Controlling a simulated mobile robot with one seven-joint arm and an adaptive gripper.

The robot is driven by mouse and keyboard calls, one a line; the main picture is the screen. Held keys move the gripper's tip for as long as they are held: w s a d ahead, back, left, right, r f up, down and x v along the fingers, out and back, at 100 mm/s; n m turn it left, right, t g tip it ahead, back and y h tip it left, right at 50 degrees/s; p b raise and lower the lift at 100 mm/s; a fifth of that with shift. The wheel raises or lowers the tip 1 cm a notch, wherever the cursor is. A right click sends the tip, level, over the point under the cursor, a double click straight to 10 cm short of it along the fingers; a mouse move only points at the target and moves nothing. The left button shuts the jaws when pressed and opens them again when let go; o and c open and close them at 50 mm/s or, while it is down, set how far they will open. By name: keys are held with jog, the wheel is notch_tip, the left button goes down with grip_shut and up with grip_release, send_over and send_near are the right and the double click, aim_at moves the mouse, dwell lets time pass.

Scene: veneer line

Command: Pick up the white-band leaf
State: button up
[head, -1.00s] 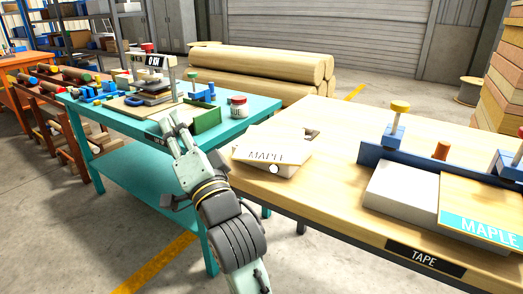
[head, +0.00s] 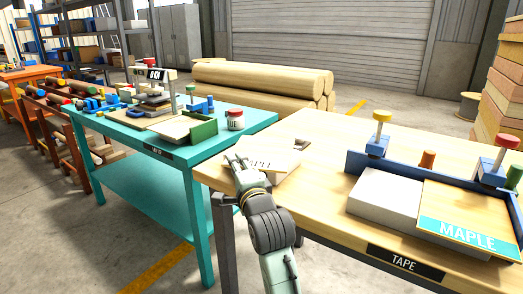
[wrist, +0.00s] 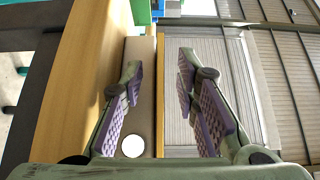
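The white-band leaf (head: 286,160) is a pale wood sheet with dark lettering on a light band, at the left end of the wooden table. It lies on a grey block (wrist: 142,80) with a white round spot on its side. In the wrist view the leaf's edge shows as a thin tan strip (wrist: 160,100). My gripper (head: 238,161) is at the leaf's left front side in the head view and hides part of it. In the wrist view my gripper (wrist: 158,72) is open, with the leaf edge between the lines of its fingers; no contact shows.
A teal-band MAPLE leaf (head: 463,215) lies on another grey block (head: 384,198) inside a blue fence (head: 408,167) with clamps. A turquoise table (head: 265,120) with tools and a glue jar (head: 236,120) stands left, across a gap. Logs lie behind.

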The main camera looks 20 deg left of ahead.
jog(key=shift+x, duration=1.1)
grip_shut()
